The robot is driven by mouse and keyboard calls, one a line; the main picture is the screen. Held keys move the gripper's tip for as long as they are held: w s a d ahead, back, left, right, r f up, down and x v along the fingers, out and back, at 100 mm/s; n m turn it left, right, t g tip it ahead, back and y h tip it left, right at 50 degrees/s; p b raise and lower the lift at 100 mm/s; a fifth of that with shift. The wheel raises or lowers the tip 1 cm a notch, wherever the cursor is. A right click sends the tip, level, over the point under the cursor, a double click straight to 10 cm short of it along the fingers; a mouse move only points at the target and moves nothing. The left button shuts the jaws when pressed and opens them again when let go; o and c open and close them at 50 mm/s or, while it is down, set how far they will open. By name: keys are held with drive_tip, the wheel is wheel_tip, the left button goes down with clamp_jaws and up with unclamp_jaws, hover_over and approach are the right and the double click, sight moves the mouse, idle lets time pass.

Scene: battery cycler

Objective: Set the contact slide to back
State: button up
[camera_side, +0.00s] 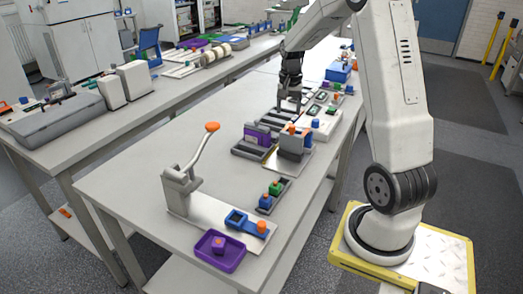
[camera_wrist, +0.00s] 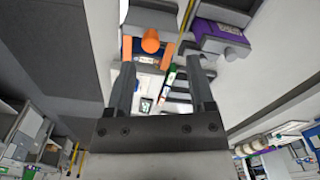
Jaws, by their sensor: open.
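My gripper (camera_side: 290,103) points down over the far half of the bench. In the wrist view my gripper (camera_wrist: 160,64) has its two fingers well apart, with nothing held between them. A grey block device with an orange knob (camera_side: 291,129) stands just nearer the camera than my gripper, beside a purple block (camera_side: 257,135). In the wrist view an orange round knob (camera_wrist: 150,41) shows just beyond the fingertips, between two orange pieces. I cannot tell for certain which part is the contact slide, or its setting. Whether the fingers touch anything is unclear.
A lever with an orange tip (camera_side: 211,127) rises at the near end, beside a blue part with an orange knob (camera_side: 237,217) and a purple tray (camera_side: 220,251). Small modules, including a white box (camera_side: 318,122), crowd the far end. The bench's left middle is clear.

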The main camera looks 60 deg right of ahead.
sight(292, 126)
drive_tip(key=shift+s+d+r+m, duration=0.1)
drive_tip(key=shift+s+d+m, duration=0.15)
drive_tip(key=shift+d, duration=0.3)
drive_tip(key=shift+s+d+r+m, duration=0.1)
drive_tip(key=shift+s+d+m, duration=0.1)
drive_tip(key=shift+d, duration=0.3)
drive_tip(key=shift+f, duration=0.1)
drive_tip(key=shift+f, duration=3.9)
clamp_jaws()
drive_tip(key=shift+w+a+r, duration=0.1)
